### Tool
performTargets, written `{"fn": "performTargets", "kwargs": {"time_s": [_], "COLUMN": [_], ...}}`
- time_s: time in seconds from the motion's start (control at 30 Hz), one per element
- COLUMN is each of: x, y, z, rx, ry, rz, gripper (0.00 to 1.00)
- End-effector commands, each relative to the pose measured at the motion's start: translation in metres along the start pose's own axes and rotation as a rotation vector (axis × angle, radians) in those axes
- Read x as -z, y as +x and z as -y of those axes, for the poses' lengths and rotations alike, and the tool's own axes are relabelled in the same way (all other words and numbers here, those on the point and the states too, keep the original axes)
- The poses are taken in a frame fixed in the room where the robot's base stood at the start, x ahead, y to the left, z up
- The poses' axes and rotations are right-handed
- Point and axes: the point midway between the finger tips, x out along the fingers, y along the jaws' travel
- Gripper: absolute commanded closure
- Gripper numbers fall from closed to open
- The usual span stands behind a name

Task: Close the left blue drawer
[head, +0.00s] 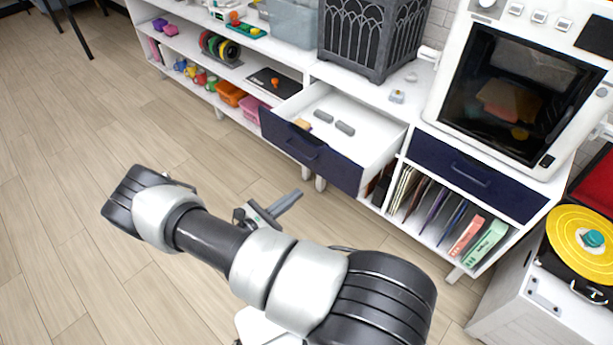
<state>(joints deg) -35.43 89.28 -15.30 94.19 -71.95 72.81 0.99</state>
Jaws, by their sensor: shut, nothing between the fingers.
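The left blue drawer (342,168) is pulled out of the white cabinet at the centre of the head view. Its dark blue front has a bar handle (304,150), and two small grey blocks and a small tan piece lie inside. The right blue drawer (480,176) is shut. My gripper (298,195) is shut and empty, over the floor in front of and below the drawer front, seemingly apart from it. My own arm hides part of the gripper's base.
A white oven-like machine (525,85) and a dark lantern-like box (370,40) stand on the cabinet. Records (425,195) fill the shelf below the right drawer. A yellow-disc record player (585,240) is at right. The wooden floor (70,200) at left is clear.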

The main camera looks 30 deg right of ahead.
Motion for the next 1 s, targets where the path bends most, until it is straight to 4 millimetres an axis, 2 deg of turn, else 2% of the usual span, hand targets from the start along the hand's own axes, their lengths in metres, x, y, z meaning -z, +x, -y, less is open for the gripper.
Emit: {"fn": "performTargets", "kwargs": {"time_s": [0.03,0.1,0.27,0.37,0.8,1.0], "x": [0.009,0.015,0.017,0.016,0.015,0.014], "y": [0.001,0.002,0.012,0.026,0.116,0.137], "z": [0.001,0.002,0.001,0.001,-0.003,-0.005], "rx": [-0.024,-0.045,-0.054,-0.052,-0.050,-0.052], "ry": [-0.021,-0.038,-0.046,-0.046,-0.045,-0.044], "rz": [0.014,0.024,0.029,0.029,0.027,0.027], "gripper": [1.00,1.00,1.00,1.00,1.00,1.00]}}
